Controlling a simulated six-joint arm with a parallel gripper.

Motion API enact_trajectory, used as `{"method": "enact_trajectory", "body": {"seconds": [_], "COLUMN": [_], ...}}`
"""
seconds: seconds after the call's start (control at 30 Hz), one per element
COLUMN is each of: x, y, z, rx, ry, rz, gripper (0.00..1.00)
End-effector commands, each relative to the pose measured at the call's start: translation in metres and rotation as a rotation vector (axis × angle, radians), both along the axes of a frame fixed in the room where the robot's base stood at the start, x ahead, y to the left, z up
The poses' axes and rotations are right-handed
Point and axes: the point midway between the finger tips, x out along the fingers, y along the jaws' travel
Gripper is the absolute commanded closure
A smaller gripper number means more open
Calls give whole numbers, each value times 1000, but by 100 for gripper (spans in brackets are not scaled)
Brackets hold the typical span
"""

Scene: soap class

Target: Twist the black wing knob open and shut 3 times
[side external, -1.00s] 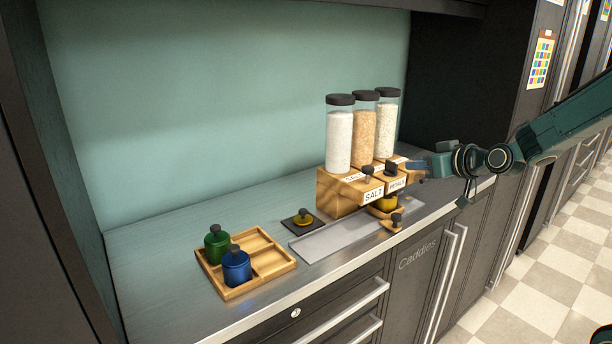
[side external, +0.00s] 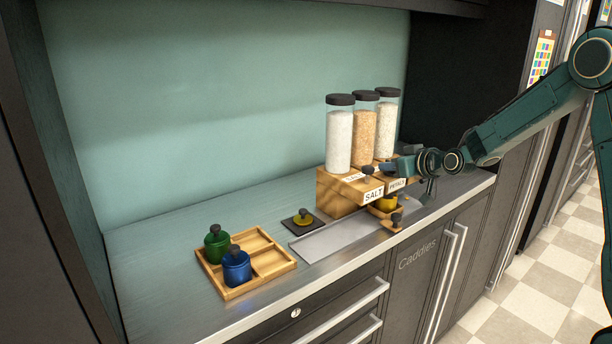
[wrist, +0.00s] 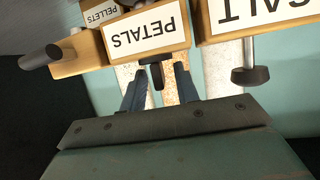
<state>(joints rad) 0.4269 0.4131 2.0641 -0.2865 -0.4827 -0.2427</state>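Under the PETALS label in the wrist view, a black wing knob (wrist: 157,76) sits on the front of the wooden petals dispenser (wrist: 92,47). My gripper (wrist: 160,80) is open, with one finger on each side of the knob. A gap shows between the knob and the fingers, so it is not clamped. In the side view my gripper (side external: 398,164) is at the front of the dispensers, just right of the SALT label (side external: 373,194). The knob is hard to make out there, being mostly hidden by the gripper.
The salt knob (wrist: 250,76) is close on the right in the wrist view, and a dark pellets knob (wrist: 40,60) on the left. A wooden tray (side external: 283,266) holds a green pot (side external: 216,246) and a blue pot (side external: 236,269).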

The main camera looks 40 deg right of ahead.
Motion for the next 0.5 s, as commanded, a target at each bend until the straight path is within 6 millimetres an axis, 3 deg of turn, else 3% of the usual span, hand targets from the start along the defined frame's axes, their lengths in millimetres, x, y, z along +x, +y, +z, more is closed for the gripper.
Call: {"method": "enact_trajectory", "body": {"seconds": [0.3,0.47,0.5], "x": [1,1,1], "y": [0,0,0], "z": [0,0,0], "rx": [0,0,0], "ry": [0,0,0], "rz": [0,0,0], "gripper": [69,100,100]}}
